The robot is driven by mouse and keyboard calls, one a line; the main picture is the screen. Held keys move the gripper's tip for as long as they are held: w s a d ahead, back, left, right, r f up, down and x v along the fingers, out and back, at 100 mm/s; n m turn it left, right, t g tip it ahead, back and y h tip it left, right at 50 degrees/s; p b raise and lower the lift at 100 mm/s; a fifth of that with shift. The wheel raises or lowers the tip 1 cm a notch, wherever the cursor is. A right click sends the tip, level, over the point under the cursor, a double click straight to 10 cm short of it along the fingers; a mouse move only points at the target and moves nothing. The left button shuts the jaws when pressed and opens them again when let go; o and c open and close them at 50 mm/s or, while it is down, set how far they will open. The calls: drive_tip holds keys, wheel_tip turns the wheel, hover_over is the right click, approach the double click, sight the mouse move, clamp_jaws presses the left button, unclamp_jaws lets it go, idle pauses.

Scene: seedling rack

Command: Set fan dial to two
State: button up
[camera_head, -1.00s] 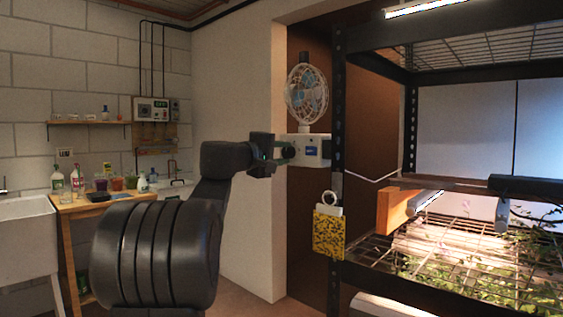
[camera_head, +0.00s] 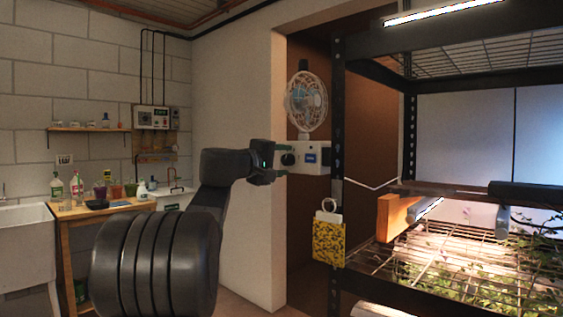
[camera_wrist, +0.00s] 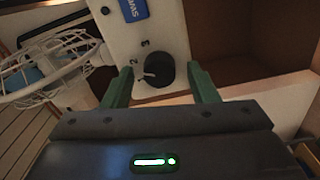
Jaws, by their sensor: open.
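The fan dial is a round black knob (camera_head: 288,159) on the front of a white control box (camera_head: 312,157) below the white fan (camera_head: 306,101). In the wrist view the knob (camera_wrist: 160,71) shows between my green fingers, with the numbers 2 and 3 printed beside it. The wrist view shows my gripper (camera_wrist: 158,70) with a gap on both sides of the knob.
The fan's wire guard (camera_wrist: 55,65) is near the left finger in the wrist view. A black rack post (camera_head: 338,170) with a yellow speckled card (camera_head: 329,243) stands just right of the box. A pale wall edge (camera_head: 278,200) is behind my arm.

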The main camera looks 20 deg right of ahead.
drive_tip(key=v, duration=1.4)
drive_tip(key=shift+d, duration=0.1)
drive_tip(key=x, duration=1.4)
